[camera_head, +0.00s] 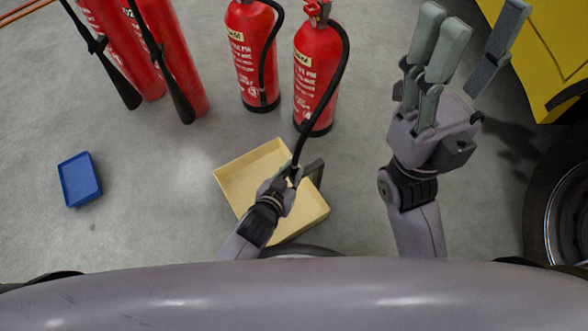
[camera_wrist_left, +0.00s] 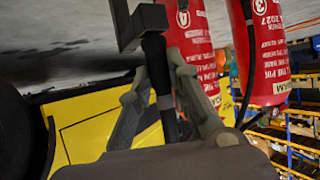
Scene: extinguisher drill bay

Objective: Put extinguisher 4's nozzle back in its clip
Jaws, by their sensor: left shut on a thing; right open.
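Extinguisher 4 (camera_head: 316,75) is the right one of two red cylinders standing at the top middle of the head view. It also shows in the left wrist view, marked 4 (camera_wrist_left: 190,32). Its black hose (camera_head: 334,88) runs from the top, bows out to the right and comes down to my left gripper (camera_head: 294,178). That gripper (camera_wrist_left: 168,85) is shut around the black nozzle (camera_wrist_left: 158,68), in front of the extinguisher and apart from its body. My right gripper (camera_head: 478,28) is open and empty, right of the extinguisher. I cannot make out the clip.
Extinguisher 3 (camera_head: 252,55) stands just left. Two more red cylinders (camera_head: 172,55) with black horns stand farther left. A pale yellow tray (camera_head: 232,168) lies below my left gripper, a blue tray (camera_head: 80,180) at left. A yellow vehicle (camera_head: 545,50) with a tyre (camera_head: 565,215) borders the right.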

